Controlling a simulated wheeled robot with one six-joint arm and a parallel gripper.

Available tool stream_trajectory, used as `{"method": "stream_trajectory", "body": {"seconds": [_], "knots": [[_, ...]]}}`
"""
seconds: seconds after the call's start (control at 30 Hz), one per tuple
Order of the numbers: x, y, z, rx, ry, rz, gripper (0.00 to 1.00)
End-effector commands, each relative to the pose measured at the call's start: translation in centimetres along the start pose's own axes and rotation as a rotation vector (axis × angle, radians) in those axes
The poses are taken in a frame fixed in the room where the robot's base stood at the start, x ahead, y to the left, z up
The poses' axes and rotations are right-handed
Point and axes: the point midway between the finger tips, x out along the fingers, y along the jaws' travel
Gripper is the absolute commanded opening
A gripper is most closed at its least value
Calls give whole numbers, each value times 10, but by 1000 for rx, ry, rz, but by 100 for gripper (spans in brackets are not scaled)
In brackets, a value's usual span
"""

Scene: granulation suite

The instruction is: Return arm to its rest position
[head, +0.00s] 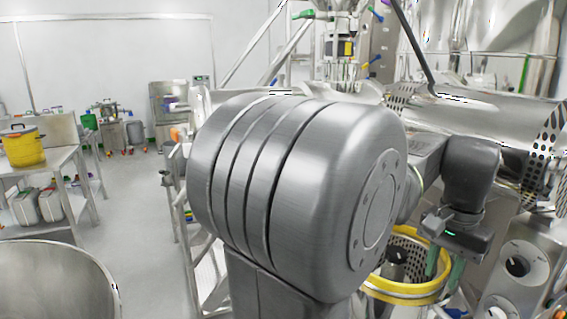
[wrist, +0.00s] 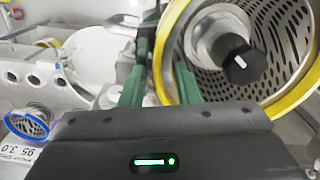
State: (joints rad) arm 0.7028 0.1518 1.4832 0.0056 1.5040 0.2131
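My gripper (head: 445,264) hangs at the right of the head view. Its green fingers point down next to a yellow-rimmed perforated basket (head: 408,296). The basket's yellow rim (wrist: 293,102) is close beside the right finger in the wrist view. I cannot tell whether they touch.
A dark hex knob (wrist: 238,62) sits inside the basket. A panel with dials (head: 517,266) stands at lower right. A perforated steel drum (head: 480,118) lies behind my arm. A blue-rimmed sieve (wrist: 28,122) is at left. A yellow pot (head: 22,147) stands on a far-left table; floor there is clear.

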Motion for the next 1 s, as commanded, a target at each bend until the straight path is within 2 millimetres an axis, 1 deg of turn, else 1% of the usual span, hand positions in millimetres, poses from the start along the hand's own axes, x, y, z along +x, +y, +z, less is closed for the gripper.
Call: {"method": "stream_trajectory", "body": {"seconds": [0.37, 0.53, 0.67, 1.0], "knots": [[0, 0, 0, 0, -1, 0, 29], [-5, 0, 1, 0, 1, 0, 29], [-26, 0, 1, 0, 4, -1, 29], [-93, 0, 0, 0, 3, -1, 29]]}}
